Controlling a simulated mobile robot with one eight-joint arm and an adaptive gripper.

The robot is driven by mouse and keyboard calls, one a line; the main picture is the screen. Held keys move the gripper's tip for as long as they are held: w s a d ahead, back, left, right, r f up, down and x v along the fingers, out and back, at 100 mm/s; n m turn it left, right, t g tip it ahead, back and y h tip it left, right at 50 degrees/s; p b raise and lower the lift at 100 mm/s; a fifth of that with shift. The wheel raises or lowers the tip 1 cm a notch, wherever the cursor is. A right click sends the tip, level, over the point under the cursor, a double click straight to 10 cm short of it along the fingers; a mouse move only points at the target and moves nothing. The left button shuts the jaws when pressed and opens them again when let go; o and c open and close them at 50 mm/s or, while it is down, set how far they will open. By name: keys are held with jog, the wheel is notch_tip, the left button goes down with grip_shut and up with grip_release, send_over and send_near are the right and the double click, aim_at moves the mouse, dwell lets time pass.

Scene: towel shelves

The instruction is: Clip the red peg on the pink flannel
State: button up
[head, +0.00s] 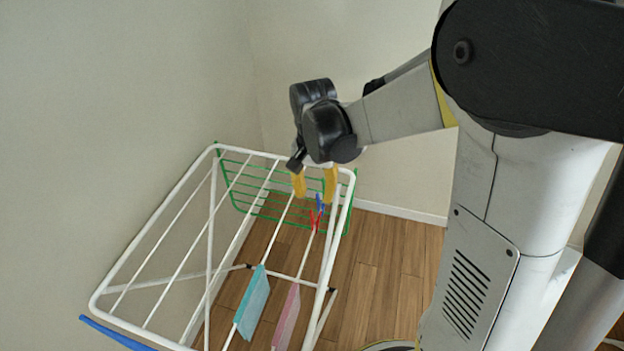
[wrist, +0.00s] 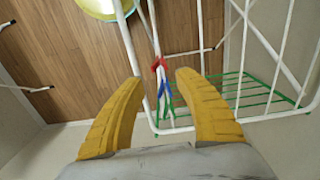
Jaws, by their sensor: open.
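The red peg (head: 315,221) is clipped on a white rod of the drying rack, close to a blue peg (head: 320,203). In the wrist view the red peg (wrist: 158,65) shows just beyond and between the yellow fingertips, with the blue peg (wrist: 165,92) nearer to me. The pink flannel (head: 286,318) hangs from a rod toward the front of the rack, right of a light blue flannel (head: 252,303). My gripper (head: 315,184) is open and empty above the far end of the rack, and it also fills the lower wrist view (wrist: 157,79).
The white drying rack (head: 157,205) has several thin rods. A green wire shelf (head: 240,196) is at its far end and a blue bar (head: 117,332) at its near left. Walls stand to the left and behind. Wooden floor (head: 385,268) is clear on the right.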

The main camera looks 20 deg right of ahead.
jog(key=b, duration=0.7)
send_over(316, 228)
jog(key=f, duration=0.8)
jog(key=shift+w+f, duration=0.3)
jog(key=shift+w, duration=0.1)
jog(key=shift+p, duration=0.3)
grip_shut()
jog(key=shift+r, duration=0.15)
notch_tip(316, 228, up, 7)
jog(key=p, duration=0.5)
